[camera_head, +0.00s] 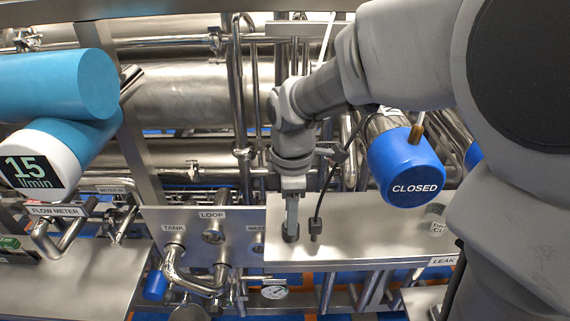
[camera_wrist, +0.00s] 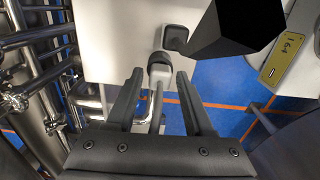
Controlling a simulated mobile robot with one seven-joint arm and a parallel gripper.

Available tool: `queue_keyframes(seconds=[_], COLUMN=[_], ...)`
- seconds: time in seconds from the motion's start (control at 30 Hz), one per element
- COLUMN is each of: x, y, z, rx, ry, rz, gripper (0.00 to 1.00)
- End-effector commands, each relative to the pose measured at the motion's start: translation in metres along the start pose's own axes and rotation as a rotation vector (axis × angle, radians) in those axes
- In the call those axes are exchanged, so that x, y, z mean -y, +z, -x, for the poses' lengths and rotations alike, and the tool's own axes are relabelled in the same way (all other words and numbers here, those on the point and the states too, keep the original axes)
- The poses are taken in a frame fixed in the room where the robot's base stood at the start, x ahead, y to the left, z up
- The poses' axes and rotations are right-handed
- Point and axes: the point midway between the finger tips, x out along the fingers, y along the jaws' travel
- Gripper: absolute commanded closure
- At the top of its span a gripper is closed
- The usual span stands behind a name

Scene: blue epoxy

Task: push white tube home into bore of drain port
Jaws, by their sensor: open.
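My gripper (camera_wrist: 159,76) is open, with its two dark fingers apart in the wrist view. A dark-capped round piece (camera_wrist: 160,62) shows between and beyond the fingertips, at the edge of a pale plate; I cannot tell what it is or whether a finger touches it. In the head view my gripper (camera_head: 291,232) points down at the left part of a steel shelf (camera_head: 350,232). I cannot make out the white tube or the bore of the drain port for certain in either view.
A black plug-like piece (camera_head: 315,228) on a black cable is beside my gripper. A blue "CLOSED" cylinder (camera_head: 404,165) is to the right. A panel labelled TANK and LOOP (camera_head: 190,228) is at left. A yellow tag (camera_wrist: 284,54) is in the wrist view.

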Motion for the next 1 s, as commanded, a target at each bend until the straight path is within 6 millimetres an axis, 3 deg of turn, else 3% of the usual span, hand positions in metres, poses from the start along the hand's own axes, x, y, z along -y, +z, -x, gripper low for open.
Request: queue_keyframes(seconds=[0.03,0.3,0.67,1.0], x=[0.0,0.0,0.0,0.0], y=[0.0,0.0,0.0,0.0], z=[0.0,0.0,0.002,0.016], rx=[0.0,0.0,0.0,0.0], ry=[0.0,0.0,0.001,0.001], rz=[0.0,0.0,0.0,0.0], gripper=[0.53,1.0,1.0,1.0])
